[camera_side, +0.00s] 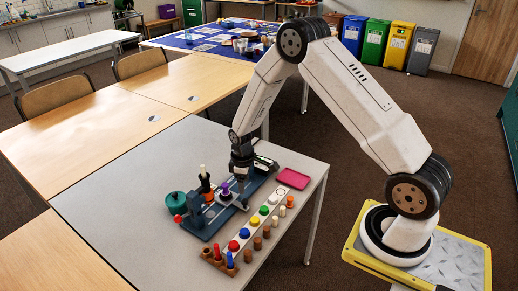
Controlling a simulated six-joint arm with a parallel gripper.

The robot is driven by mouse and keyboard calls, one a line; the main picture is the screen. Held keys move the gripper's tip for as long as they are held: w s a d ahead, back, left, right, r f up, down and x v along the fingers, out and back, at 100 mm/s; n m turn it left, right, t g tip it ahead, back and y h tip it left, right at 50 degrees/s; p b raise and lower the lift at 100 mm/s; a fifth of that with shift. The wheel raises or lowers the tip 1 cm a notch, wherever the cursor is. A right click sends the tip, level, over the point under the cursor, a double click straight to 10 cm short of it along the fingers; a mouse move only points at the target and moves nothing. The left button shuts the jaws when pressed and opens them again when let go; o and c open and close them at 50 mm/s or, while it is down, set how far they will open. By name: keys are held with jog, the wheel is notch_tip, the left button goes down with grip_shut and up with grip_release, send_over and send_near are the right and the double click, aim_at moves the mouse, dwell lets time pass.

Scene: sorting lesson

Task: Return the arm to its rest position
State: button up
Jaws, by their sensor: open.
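My arm reaches from its base at the right over the grey table (130,190). My gripper (243,194) points down over the dark blue board (212,222), close to a purple-topped piece (225,189). The jaws are small in this view, and nothing is seen held between them. The parts of the board behind my wrist are hidden.
A white strip with coloured discs (255,219) and a row of small wooden pegs (257,243) lie in front of the board. A teal round object (177,203) stands left, a pink tray (293,178) right. The table's left part is clear.

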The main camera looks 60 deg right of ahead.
jog(key=shift+r, duration=0.1)
jog(key=s+a+r+m+t, duration=0.1)
jog(key=s+a+r+m, duration=0.1)
jog(key=s+a+r, duration=0.3)
jog(key=s+a+r+m+t, duration=0.1)
jog(key=s+a+r, duration=0.4)
jog(key=s+r, duration=0.5)
jog(key=shift+s+r+m+t, duration=0.35)
jog(key=shift+r+m, duration=0.2)
jog(key=shift+m, duration=0.15)
